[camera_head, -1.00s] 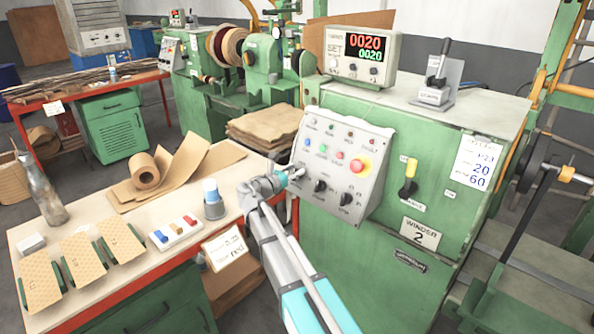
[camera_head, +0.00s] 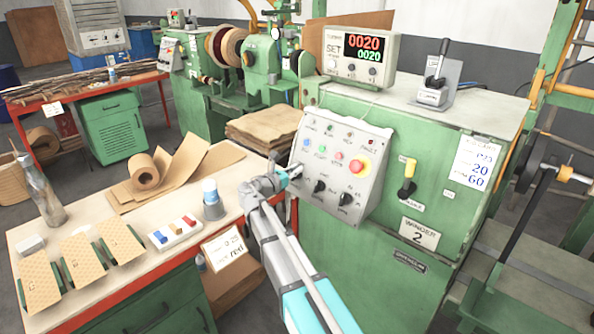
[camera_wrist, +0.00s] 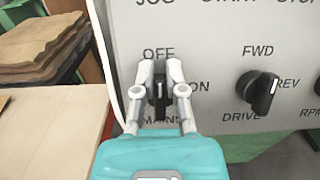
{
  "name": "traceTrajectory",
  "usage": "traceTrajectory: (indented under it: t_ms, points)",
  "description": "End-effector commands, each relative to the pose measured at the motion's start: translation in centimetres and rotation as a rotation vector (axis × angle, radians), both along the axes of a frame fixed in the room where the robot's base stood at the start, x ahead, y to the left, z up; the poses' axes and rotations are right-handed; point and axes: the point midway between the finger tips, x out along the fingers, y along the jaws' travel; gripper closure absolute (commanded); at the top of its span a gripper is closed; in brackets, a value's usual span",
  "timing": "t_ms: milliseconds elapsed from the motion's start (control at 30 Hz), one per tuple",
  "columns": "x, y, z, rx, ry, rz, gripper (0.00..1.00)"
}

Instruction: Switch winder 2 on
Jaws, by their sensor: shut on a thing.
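The winder 2 control panel (camera_head: 335,165) is a grey sloped plate on the green winder cabinet (camera_head: 375,250), which bears a "WINDER 2" plate (camera_head: 419,233). My gripper (camera_wrist: 160,84) is shut on the black mains knob (camera_wrist: 159,92) at the panel's lower left. The labels OFF, ON and MAINS show above, right of and below the knob. The fingers hide its sides, and its exact pointing is hard to tell. In the head view my gripper (camera_head: 291,175) reaches the panel's left edge and covers the knob.
A black drive knob (camera_wrist: 259,91) sits right of the mains knob. A red emergency stop (camera_head: 359,167) and several small buttons are higher on the panel. A counter (camera_head: 358,53) reads 0020. The workbench (camera_head: 110,285) with paper and samples is at the left.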

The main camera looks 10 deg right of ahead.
Motion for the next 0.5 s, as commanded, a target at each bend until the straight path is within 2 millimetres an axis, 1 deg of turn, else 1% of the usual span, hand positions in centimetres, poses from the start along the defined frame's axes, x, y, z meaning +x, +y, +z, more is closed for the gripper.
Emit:
traceTrajectory:
  t_ms: [267,500]
  points:
    - [-0.17,0.29,-0.22,0.043,-0.042,-0.025,1.0]
    - [-0.33,0.32,-0.21,0.119,-0.147,-0.075,1.0]
